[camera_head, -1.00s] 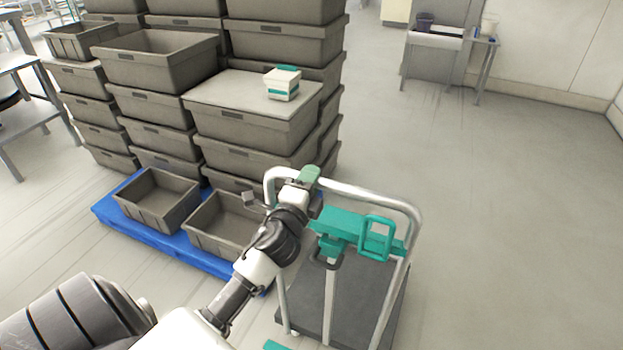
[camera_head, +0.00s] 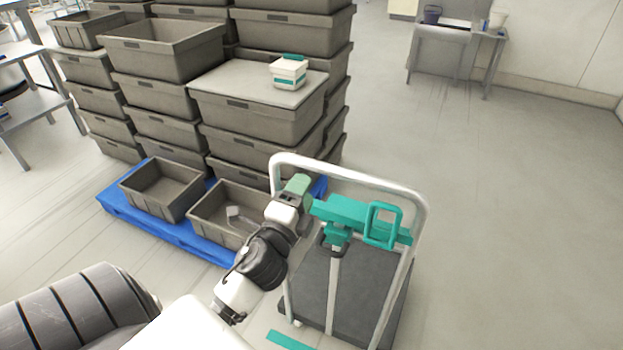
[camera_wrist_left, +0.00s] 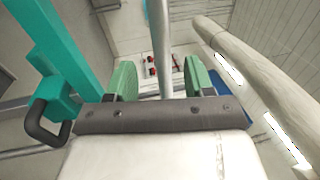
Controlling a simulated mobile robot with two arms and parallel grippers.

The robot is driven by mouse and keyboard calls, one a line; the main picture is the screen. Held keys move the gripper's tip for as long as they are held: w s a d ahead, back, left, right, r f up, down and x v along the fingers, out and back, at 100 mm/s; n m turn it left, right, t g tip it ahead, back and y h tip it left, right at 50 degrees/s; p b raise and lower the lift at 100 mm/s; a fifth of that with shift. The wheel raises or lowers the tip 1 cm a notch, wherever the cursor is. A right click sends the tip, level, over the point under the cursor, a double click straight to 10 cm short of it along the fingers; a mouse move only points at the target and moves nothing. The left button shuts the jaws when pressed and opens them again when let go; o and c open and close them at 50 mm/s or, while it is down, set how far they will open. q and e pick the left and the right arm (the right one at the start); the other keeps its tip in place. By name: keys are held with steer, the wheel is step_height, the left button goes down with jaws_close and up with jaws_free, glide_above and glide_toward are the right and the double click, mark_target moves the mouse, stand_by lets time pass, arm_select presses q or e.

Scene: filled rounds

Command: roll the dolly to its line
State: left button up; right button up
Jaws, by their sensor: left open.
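The dolly has a dark grey deck (camera_head: 355,285), a white tubular push handle (camera_head: 350,172) and a teal bracket with a teal loop (camera_head: 384,225). It stands on the floor right of the pallet. My left gripper (camera_head: 298,185) is at the left side of the push handle, just left of the teal bracket. In the left wrist view its green fingers (camera_wrist_left: 158,80) are apart, with a grey tube (camera_wrist_left: 161,40) showing between them; I cannot tell whether they touch it. A teal strip (camera_head: 288,341) on the floor shows partly at the bottom edge. My right gripper is out of view.
A blue pallet (camera_head: 150,222) with stacked grey crates (camera_head: 255,118) and low open crates (camera_head: 160,188) stands close left of the dolly. A white and teal box (camera_head: 288,73) sits on a crate lid. The floor (camera_head: 500,210) to the right is clear; a table (camera_head: 455,38) stands at the back.

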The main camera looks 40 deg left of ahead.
arm_select(q)
steer(key=v, duration=0.3)
steer(key=shift+s+b, duration=0.3)
steer(key=shift+s, duration=0.05)
steer(key=shift+f, duration=0.1)
